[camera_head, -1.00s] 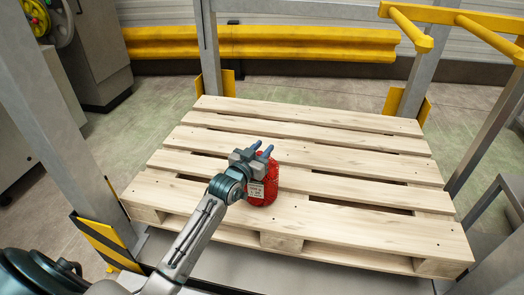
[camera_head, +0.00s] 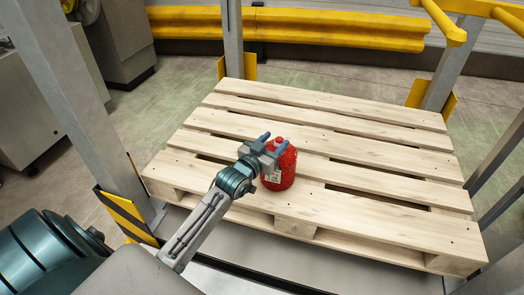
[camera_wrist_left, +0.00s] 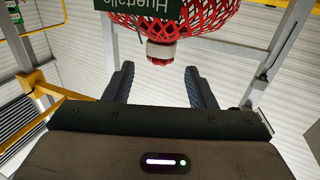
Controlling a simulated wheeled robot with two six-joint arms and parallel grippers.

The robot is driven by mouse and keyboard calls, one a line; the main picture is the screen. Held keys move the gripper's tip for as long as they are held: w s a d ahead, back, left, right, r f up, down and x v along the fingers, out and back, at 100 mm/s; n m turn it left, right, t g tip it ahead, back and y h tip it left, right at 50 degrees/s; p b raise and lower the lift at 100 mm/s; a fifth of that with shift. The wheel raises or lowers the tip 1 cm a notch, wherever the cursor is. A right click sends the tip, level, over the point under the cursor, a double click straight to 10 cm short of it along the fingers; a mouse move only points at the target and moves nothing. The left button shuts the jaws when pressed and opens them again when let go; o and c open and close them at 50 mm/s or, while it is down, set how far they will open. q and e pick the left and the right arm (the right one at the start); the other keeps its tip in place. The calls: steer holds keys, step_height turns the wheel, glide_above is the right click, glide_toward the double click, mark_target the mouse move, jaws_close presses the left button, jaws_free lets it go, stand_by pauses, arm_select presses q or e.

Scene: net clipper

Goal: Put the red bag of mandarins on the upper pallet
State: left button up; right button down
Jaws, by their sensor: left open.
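The red net bag of mandarins (camera_head: 283,170) stands upright on the front left part of the wooden pallet (camera_head: 365,228). In the left wrist view the bag (camera_wrist_left: 205,16) shows at the top edge, with its dark green label and gathered end. My left gripper (camera_head: 274,143) is open at the bag's upper left side. In the left wrist view its two fingers (camera_wrist_left: 159,72) are apart with nothing between them, and the bag lies beyond the tips. I cannot tell whether a finger touches the bag. My right gripper is not in view.
Grey posts, one at the left (camera_head: 95,120), surround the pallet, with yellow guards (camera_head: 126,213) at their feet. A yellow barrier (camera_head: 300,28) runs behind. Yellow bars (camera_head: 443,22) jut in at the upper right. The rest of the pallet top is bare.

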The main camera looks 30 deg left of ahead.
arm_select(q)
steer(key=s+p, duration=0.1)
steer(key=s, duration=0.6)
steer(key=s+d+r+t+h, duration=0.1)
steer(key=s+d+r+t, duration=0.3)
steer(key=s+r, duration=0.5)
steer(key=s+d+r+m+t, duration=0.1)
steer(key=s+d+r+t, duration=0.3)
steer(key=s+r, duration=0.5)
step_height(320, 180, up, 2)
steer(key=shift+s+r+m+t+h, duration=0.2)
steer(key=shift+s+m+t+h, duration=0.15)
steer(key=shift+t, duration=0.35)
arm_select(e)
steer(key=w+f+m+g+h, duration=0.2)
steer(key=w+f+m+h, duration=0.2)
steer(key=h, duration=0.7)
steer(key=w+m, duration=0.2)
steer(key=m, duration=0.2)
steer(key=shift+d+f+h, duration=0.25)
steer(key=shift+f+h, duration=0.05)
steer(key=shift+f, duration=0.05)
arm_select(q)
steer(key=shift+h, duration=0.35)
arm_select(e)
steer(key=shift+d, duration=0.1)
